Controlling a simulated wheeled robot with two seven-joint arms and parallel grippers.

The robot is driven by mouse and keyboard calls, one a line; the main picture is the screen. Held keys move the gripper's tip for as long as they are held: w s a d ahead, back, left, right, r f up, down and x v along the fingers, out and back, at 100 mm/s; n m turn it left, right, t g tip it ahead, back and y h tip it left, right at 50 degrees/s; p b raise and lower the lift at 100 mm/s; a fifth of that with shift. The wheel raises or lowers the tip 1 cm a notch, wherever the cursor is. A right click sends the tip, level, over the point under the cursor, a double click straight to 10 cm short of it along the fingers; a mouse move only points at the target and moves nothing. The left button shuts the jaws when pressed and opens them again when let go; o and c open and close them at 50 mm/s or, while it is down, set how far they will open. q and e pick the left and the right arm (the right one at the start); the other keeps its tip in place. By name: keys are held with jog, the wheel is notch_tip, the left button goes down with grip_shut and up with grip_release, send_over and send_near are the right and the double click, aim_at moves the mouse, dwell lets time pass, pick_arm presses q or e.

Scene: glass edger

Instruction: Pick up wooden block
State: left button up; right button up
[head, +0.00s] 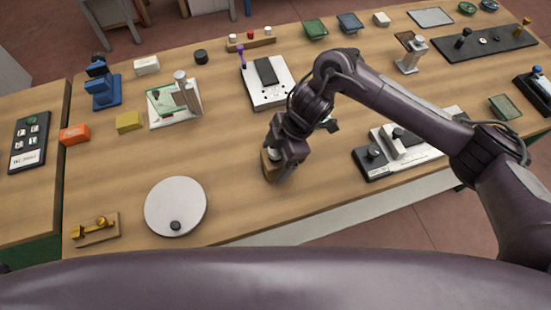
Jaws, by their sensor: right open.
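My right gripper (281,171) points down at the middle of the table. Its jaws are open. A small brown wooden block (268,164) is directly at the fingertips, with a pale round piece on or just above it. The gripper and wrist hide much of the block, so I cannot tell whether the fingers touch it. My left gripper is not in view.
A grey round disc (175,205) with a dark knob lies left of the gripper. A white plate (267,95) with a dark pad lies behind it. A metal fixture (372,158) stands to the right. The wood tabletop (235,160) between disc and gripper is clear.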

jog(key=shift+f, duration=0.15)
jog(key=c, duration=1.1)
jog(key=shift+c, duration=0.2)
